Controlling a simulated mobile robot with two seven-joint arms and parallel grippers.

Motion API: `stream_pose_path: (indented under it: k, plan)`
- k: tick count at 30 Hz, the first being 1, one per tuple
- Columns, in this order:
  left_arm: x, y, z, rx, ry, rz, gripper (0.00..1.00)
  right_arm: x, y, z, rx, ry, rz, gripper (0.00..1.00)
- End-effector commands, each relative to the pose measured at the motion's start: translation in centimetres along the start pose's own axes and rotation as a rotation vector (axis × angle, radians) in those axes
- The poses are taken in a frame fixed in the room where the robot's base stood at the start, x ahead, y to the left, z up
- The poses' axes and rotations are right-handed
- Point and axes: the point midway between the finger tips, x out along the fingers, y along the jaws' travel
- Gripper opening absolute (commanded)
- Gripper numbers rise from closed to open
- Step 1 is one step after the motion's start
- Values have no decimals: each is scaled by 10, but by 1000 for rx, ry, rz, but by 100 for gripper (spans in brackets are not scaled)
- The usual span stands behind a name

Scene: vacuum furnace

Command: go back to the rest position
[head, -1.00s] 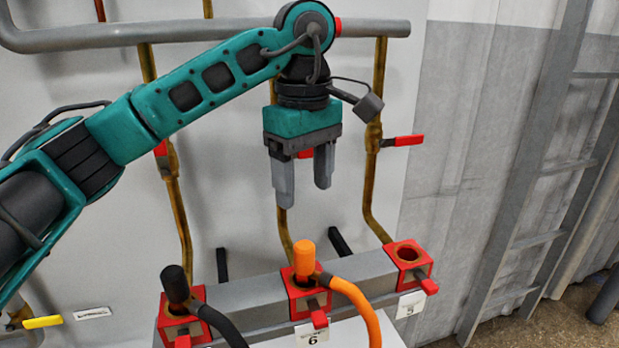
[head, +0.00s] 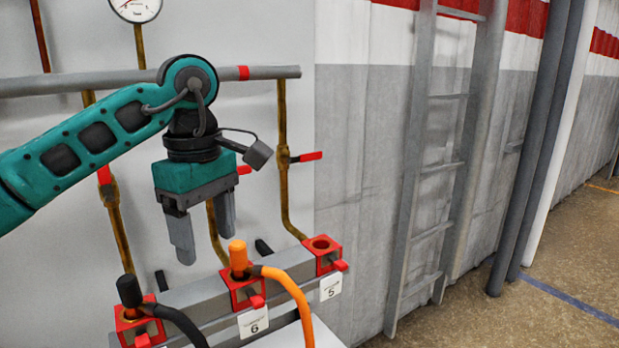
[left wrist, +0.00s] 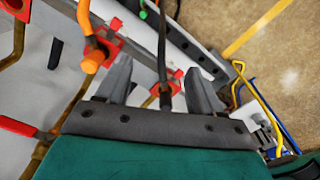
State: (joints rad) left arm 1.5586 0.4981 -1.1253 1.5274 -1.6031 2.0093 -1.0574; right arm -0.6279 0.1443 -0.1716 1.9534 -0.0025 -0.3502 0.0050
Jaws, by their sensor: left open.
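My left gripper (head: 205,238) is open and empty in the head view, pointing down above the grey manifold bar (head: 192,294). It also shows in the left wrist view (left wrist: 158,78), with nothing between its fingers. Below it on the bar, a black hose plug (head: 129,291) sits in the left red socket and an orange hose plug (head: 238,257) sits in the middle red socket. The right red socket (head: 321,244) is empty. The fingers are apart from the plugs. My right gripper is in no view.
Brass pipes with red valve handles (head: 306,157) run down the wall behind the arm. A grey horizontal pipe (head: 262,73) crosses above. A grey ladder (head: 428,180) stands against the wall to the right. The floor (head: 560,290) at the far right is clear.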

Motion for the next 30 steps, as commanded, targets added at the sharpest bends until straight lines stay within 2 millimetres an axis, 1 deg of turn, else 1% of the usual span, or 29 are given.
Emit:
stream_pose_path:
  k: [1, 3, 5, 6, 8, 10, 13, 15, 18, 21, 23, 24, 26, 29, 30]
  plan:
    - [13, 2, 13, 7, -62, -4, 66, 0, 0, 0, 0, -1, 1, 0]
    - [29, 6, 37, 9, -182, 2, 66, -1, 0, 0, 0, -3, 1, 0]
    - [40, 8, 57, 2, -284, 4, 66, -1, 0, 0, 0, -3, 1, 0]
    - [47, 9, 72, -5, -358, 3, 66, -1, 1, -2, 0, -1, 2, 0]
    - [56, 9, 94, -22, -476, -3, 66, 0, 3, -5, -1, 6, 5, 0]
    - [64, 9, 121, -57, -629, -17, 66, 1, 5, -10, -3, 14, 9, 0]
    - [67, 7, 161, -137, -884, -54, 66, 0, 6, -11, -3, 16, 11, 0]
    - [63, 6, 184, -218, -1077, -94, 66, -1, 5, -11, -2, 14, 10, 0]
    - [52, 7, 207, -365, -1351, -170, 66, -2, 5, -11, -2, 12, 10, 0]
    - [40, 12, 214, -544, -1613, -266, 66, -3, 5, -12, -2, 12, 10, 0]
    - [36, 16, 210, -667, -1762, -334, 66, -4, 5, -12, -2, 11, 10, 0]
    - [34, 19, 206, -753, -1859, -384, 66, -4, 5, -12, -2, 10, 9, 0]
    - [34, 25, 194, -890, -1997, -461, 66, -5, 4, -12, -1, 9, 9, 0]
    - [45, 32, 168, -1141, -2210, -605, 66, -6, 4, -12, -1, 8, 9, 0]
    - [54, 34, 156, -1250, -2287, -666, 66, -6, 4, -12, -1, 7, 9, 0]
